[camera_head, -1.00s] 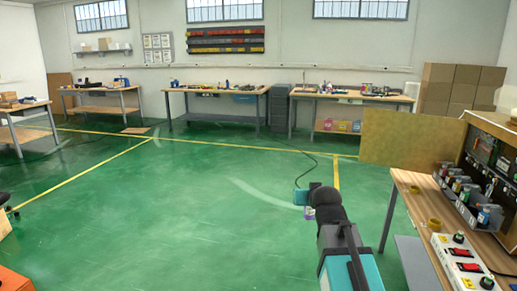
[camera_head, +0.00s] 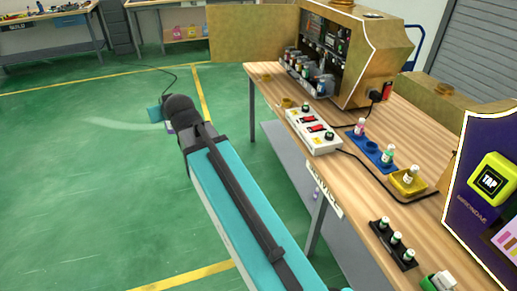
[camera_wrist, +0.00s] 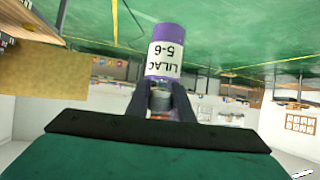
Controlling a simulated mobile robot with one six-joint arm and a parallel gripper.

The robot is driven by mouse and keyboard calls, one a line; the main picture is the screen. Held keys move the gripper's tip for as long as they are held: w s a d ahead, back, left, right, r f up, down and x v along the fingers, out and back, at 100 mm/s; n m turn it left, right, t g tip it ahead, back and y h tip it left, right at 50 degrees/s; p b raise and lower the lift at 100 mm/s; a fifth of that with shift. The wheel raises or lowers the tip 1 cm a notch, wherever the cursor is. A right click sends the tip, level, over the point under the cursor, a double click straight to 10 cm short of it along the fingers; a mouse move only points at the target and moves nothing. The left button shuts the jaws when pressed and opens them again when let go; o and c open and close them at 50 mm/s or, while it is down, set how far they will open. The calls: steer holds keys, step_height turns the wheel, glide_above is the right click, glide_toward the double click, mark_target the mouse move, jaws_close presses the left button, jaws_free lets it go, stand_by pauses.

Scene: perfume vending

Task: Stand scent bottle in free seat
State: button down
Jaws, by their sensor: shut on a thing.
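My gripper (camera_wrist: 160,100) is shut on the scent bottle (camera_wrist: 168,50), a purple cylinder with a white label reading LILAC 5-6. The wrist view shows the label upside down, with the grey neck between the fingers. In the head view my gripper is at the arm's far end over the green floor, left of the bench, and only a small purple patch (camera_head: 170,128) of the bottle shows. A blue block (camera_head: 356,137) on the bench holds a pink bottle (camera_head: 360,127) and a green bottle (camera_head: 388,155); a dark round seat between them looks empty.
The wooden bench (camera_head: 345,185) carries a white switch box (camera_head: 313,130), a yellow holder (camera_head: 420,187) with a bottle, and a black tray (camera_head: 405,262) with bottles. An open vending cabinet (camera_head: 375,50) with a bottle rack stands behind. A purple TAP machine (camera_head: 480,220) stands right.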

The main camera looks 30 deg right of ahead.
mark_target(171, 127)
steer(key=f, duration=0.2)
steer(key=s+f, duration=0.1)
steer(key=f, duration=0.2)
steer(key=shift+s+f, duration=0.3)
steer(key=shift+f, duration=0.1)
